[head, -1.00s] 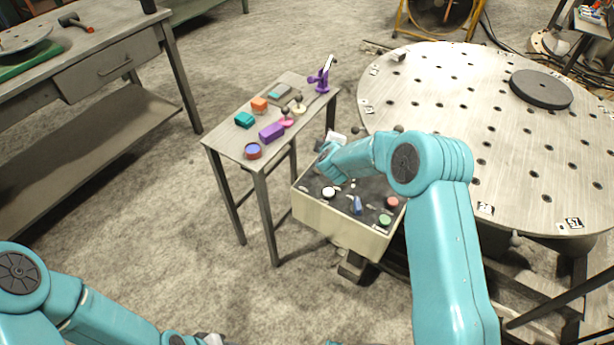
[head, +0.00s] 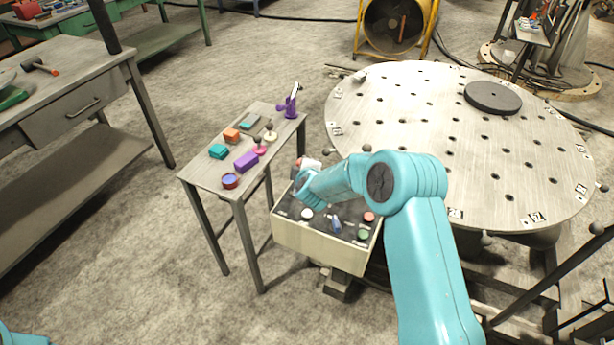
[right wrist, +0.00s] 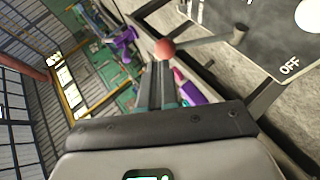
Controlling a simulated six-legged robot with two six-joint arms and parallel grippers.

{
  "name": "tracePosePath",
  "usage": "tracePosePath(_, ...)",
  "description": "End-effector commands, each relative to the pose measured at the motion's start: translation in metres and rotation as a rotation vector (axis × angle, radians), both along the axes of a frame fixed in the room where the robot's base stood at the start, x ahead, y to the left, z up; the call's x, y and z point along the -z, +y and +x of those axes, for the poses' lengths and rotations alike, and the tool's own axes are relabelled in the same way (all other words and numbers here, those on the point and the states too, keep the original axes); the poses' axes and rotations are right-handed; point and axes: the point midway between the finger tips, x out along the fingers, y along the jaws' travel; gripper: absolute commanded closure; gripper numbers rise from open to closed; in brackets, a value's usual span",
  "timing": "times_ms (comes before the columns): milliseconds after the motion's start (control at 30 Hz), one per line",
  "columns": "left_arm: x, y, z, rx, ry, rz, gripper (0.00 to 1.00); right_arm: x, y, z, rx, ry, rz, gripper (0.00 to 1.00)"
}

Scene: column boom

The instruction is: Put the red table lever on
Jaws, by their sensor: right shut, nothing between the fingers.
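The red lever is a red ball knob (right wrist: 165,48) on a grey rod that runs right to a pivot on the dark panel, in the right wrist view. An OFF label (right wrist: 290,67) is on the panel near the pivot. My right gripper (right wrist: 160,68) is shut and empty, its fingertips right at the ball; I cannot tell whether they touch it. In the head view my right arm reaches over the control box (head: 318,246), and its gripper is largely hidden behind the wrist at the box's back left. My left gripper is out of view.
The box top carries a white button (head: 307,214), a blue switch (head: 336,224), a red button (head: 369,216) and a green button (head: 363,234). A narrow side table (head: 205,180) with small objects stands left. A round perforated table (head: 400,110) stands behind right.

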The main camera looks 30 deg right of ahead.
Motion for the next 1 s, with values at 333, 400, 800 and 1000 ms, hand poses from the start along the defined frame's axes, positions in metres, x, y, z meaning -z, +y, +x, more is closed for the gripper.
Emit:
tracePosePath(333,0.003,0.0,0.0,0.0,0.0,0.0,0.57,-0.036,0.014,-0.048,-0.002,-0.001,0.001,1.0)
tracePosePath(400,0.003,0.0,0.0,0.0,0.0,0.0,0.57,-0.043,0.017,-0.058,-0.001,-0.001,0.002,1.0)
tracePosePath(800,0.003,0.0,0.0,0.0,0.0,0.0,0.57,-0.055,0.024,-0.078,-0.001,0.0,0.001,1.0)
tracePosePath(1000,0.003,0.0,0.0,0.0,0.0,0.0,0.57,-0.055,0.025,-0.078,-0.001,0.0,0.001,1.0)
